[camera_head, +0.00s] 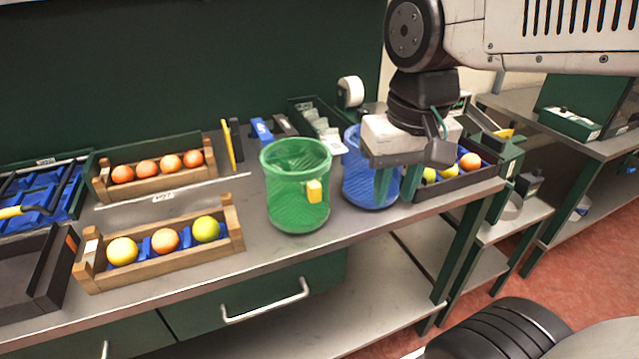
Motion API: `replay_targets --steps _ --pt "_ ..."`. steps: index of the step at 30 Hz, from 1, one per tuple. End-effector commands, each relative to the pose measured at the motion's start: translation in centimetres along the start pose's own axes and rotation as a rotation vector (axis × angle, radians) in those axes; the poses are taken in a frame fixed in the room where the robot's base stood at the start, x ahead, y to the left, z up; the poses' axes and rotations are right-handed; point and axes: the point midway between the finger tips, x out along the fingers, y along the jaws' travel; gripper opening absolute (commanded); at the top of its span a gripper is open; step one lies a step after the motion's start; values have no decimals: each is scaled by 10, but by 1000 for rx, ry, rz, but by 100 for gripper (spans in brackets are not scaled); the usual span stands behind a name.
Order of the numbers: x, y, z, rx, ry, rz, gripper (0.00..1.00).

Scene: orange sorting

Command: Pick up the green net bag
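The green net bag (285,205) stands upright and open-topped on the grey workbench, near the middle of the view. A yellow tag (314,191) is on its front right side. My gripper (397,189) points down to the right of the green bag, apart from it. Its two green fingers are spread, with nothing seen held between them. They overlap the right side of a blue net bag (362,180) in the view; I cannot tell whether they touch it.
A wooden crate (170,265) with three fruits stands left of the green bag, another crate (160,183) of oranges behind it. A dark fruit tray (478,180) is to the right. Black bins (300,108) and a tape dispenser (350,92) stand behind. Bare bench (255,255) lies in front.

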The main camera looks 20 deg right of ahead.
Motion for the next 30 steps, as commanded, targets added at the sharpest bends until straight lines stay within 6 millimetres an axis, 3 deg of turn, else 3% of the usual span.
replay_targets --steps 1,6,12,17,30 --pt "-4 -6 -21 54 -17 2 30" --pt "-8 -27 -89 267 -53 14 30" --pt "0 -47 -146 451 -78 30 30" --pt "8 -53 -164 513 -84 36 30" --pt "62 -45 -170 522 -87 38 30"
